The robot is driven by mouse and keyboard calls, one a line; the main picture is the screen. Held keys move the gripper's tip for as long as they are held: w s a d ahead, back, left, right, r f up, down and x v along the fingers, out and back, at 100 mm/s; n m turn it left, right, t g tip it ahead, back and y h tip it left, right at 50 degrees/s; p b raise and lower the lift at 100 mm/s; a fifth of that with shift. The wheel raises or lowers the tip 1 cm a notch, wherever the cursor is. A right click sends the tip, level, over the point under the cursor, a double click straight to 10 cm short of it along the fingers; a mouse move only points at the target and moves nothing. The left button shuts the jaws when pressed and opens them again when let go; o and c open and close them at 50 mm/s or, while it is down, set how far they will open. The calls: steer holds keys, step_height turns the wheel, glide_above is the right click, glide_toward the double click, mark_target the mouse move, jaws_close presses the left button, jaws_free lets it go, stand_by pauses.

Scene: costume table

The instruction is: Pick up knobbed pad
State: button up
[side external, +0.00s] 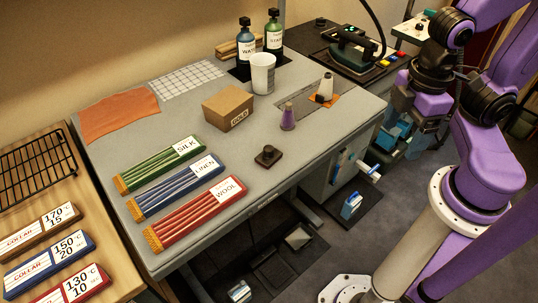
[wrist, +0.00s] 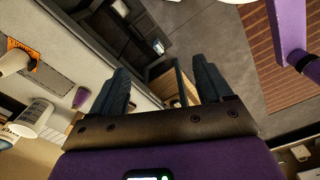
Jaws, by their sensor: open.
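The knobbed pad (side external: 268,156) is a small dark brown block with a round knob on top. It sits upright near the front edge of the grey table, right of the wool bundle. I cannot make it out in the wrist view. My gripper (wrist: 163,75) is open, with two dark blue fingers spread apart and nothing between them. It is well away from the pad, to the right beyond the table's front edge.
A purple cone (side external: 288,117) stands right of the pad, and a cardboard box (side external: 228,107) stands behind it. Silk, linen and wool (side external: 198,209) bundles lie left. A white cup (side external: 262,74) and bottles stand at the back. The table around the pad is clear.

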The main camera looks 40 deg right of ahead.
steer(key=n, duration=0.8)
glide_above(269, 148)
step_height(269, 148, down, 10)
steer(key=shift+s, duration=0.1)
steer(key=shift+f, duration=3.15)
steer(key=c, duration=1.1)
